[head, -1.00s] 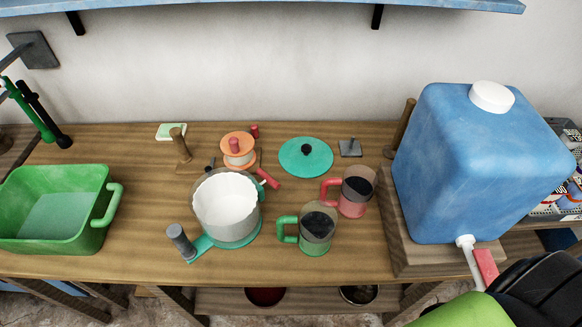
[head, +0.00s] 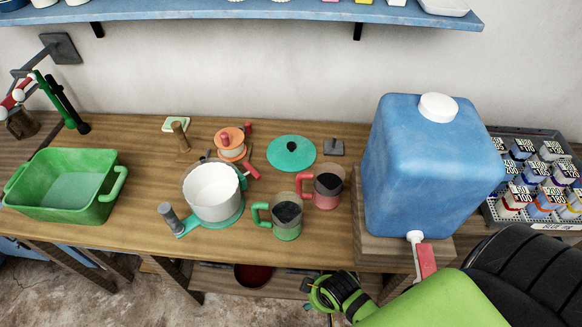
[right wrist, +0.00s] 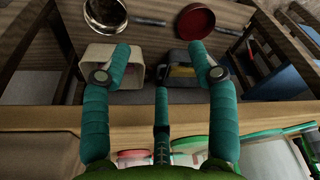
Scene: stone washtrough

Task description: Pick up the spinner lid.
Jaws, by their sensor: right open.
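The spinner lid, a flat teal disc with a dark knob (head: 291,152), lies on the wooden table behind the two mugs. A white spinner bowl (head: 212,190) on a teal base with a grey-handled arm stands to its left. My right gripper (head: 330,292) shows in the head view at the table's front edge, low and well away from the lid. In the right wrist view its teal fingers (right wrist: 159,52) are spread with nothing between them. The lid cannot be made out in the wrist view. My left gripper is out of view.
A green-handled mug (head: 287,217) and a red-handled mug (head: 327,188) stand between the front edge and the lid. A blue water container (head: 425,165) stands to the right. An orange-topped spool (head: 230,143) and a grey block (head: 333,147) flank the lid. A green tub (head: 100,212) is at left.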

